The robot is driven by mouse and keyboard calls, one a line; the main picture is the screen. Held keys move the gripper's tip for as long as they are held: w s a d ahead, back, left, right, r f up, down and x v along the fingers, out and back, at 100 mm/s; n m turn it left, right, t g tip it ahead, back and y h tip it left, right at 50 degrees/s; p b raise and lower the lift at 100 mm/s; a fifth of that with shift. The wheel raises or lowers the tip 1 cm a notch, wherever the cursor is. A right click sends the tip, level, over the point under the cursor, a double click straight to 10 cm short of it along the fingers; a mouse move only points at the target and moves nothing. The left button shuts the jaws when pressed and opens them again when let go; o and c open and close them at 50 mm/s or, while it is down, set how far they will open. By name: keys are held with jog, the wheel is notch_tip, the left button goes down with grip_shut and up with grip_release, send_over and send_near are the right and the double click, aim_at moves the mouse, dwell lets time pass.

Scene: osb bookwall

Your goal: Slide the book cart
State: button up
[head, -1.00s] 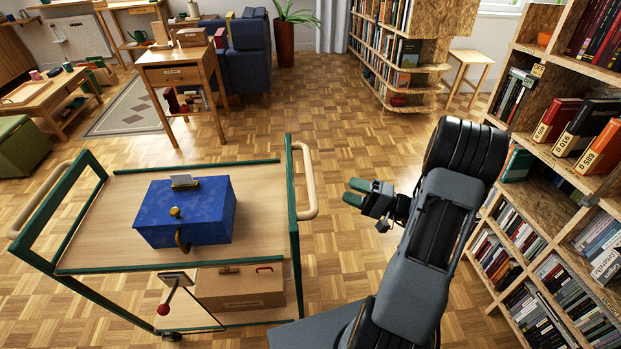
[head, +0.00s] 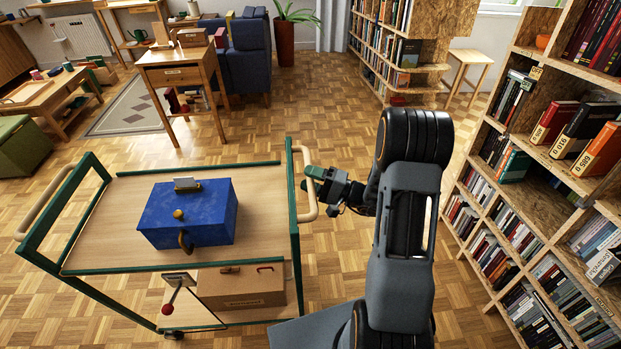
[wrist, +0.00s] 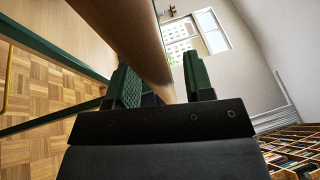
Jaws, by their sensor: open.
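The book cart (head: 120,222) stands at the left in the head view, with a green frame, wooden shelves and a pale rounded handle at each end. My gripper (head: 309,180) is at its right-hand handle (head: 308,206). In the wrist view, the handle bar (wrist: 140,42) runs between the two green fingers of my gripper (wrist: 160,85). The fingers are open, with a gap beside the bar on the right. Whether a finger touches the bar I cannot tell.
A blue box (head: 190,212) sits on the cart's top, and a cardboard box (head: 240,290) on its lower shelf. A lever with a red knob (head: 167,309) shows at the cart's front. A tall bookshelf (head: 545,160) stands close on the right. The floor behind the cart is clear.

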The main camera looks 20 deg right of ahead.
grip_shut()
dwell(0.4)
